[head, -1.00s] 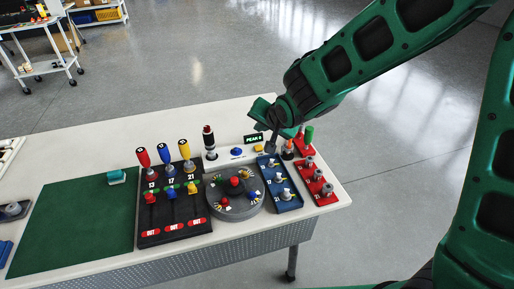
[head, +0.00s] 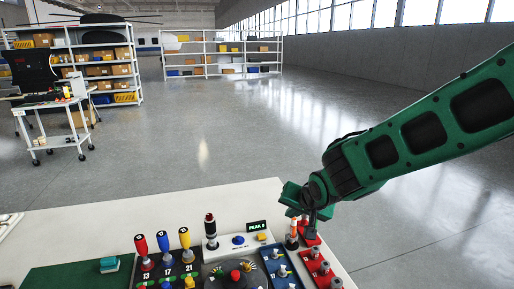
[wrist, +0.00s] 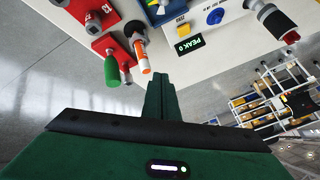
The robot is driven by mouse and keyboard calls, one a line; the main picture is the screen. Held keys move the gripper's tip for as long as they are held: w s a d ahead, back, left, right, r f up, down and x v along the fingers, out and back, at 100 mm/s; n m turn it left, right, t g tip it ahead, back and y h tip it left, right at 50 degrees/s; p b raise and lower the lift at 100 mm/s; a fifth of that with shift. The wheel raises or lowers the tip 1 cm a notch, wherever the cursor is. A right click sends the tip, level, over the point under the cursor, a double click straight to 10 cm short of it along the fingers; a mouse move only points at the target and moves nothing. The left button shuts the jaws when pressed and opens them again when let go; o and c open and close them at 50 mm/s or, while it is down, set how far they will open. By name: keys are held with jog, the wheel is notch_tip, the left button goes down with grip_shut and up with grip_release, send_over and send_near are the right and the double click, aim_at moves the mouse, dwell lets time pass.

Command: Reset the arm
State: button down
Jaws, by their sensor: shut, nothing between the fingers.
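My green arm reaches in from the right in the head view. My gripper (head: 306,212) hangs over the right back part of the white table, near the red block (head: 310,236) and an orange-and-white cylinder (head: 292,232). In the wrist view my gripper (wrist: 160,82) has its fingers together with nothing between them. There the orange-and-white cylinder (wrist: 142,58) and a green-handled tool (wrist: 112,72) stand just left of the fingertips, apart from them. A small "PEAK 0" display (wrist: 190,46) lies to their right.
Shelves (head: 215,55) and a cart (head: 50,115) stand far back. The floor between is clear.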

jog(key=s+d+r+n+g+h, duration=0.1)
jog(key=s+d+r, duration=0.1)
jog(key=s+d, duration=0.3)
jog(key=s+d+r+n+g, duration=0.1)
jog(key=s+d+r, duration=0.1)
jog(key=d, duration=0.5)
jog(key=s+d+m+g, duration=0.2)
jog(key=s+d+g, duration=0.1)
jog(key=s+d, duration=0.6)
jog(key=s+d+m+g, duration=0.2)
jog(key=s+d, duration=0.7)
jog(key=s, duration=0.8)
jog(key=shift+s+d+f+m+g+h, duration=0.15)
jog(key=shift+d+f+m+g+h, duration=0.1)
jog(key=shift+f+m+g+h, duration=0.15)
jog(key=shift+w+f, duration=0.2)
jog(key=shift+w, duration=0.45)
